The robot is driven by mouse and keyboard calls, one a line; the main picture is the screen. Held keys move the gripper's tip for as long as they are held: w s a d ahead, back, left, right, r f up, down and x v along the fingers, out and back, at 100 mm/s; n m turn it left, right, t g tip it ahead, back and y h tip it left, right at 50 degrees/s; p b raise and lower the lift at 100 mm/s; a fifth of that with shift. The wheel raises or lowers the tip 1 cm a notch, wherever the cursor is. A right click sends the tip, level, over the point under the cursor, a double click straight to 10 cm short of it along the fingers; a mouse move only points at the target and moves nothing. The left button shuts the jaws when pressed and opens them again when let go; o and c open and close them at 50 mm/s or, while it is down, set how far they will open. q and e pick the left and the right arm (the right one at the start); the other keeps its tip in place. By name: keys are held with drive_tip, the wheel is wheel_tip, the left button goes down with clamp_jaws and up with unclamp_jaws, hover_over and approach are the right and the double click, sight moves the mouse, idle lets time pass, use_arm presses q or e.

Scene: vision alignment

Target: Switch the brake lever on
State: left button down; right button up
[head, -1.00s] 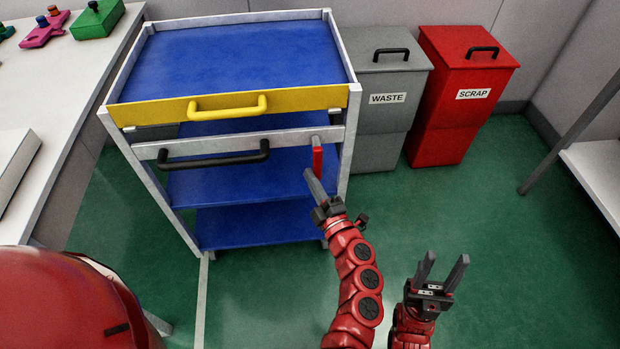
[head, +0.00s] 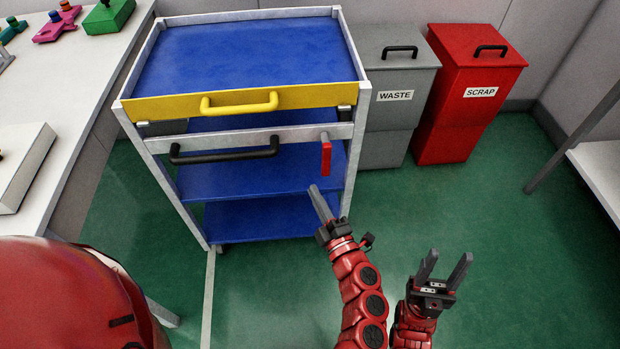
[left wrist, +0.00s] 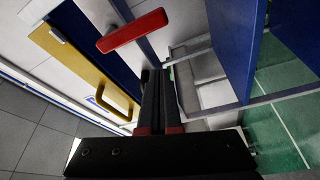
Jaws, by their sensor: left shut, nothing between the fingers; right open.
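The brake lever has a red grip (head: 326,158) and hangs downward at the right end of the cart's front rail. In the left wrist view the red grip (left wrist: 132,31) is beyond the fingertips, to their upper left. My left gripper (head: 314,190) is shut and empty, just below and left of the lever's lower end, with a small apparent gap. Its closed fingers (left wrist: 160,85) also show in the left wrist view. My right gripper (head: 447,257) is open and empty, low and to the right over the green floor.
The cart (head: 136,149) has blue shelves, a yellow handle (head: 239,103) and a black handle (head: 224,152). A grey waste bin (head: 393,120) and a red scrap bin (head: 465,110) stand to its right. A white table (head: 75,112) is at left.

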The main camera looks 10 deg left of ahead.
use_arm(q)
drive_tip(key=v, duration=0.3)
drive_tip(key=shift+s+d+r, duration=0.1)
drive_tip(key=shift+s+r, duration=0.15)
idle(0.4)
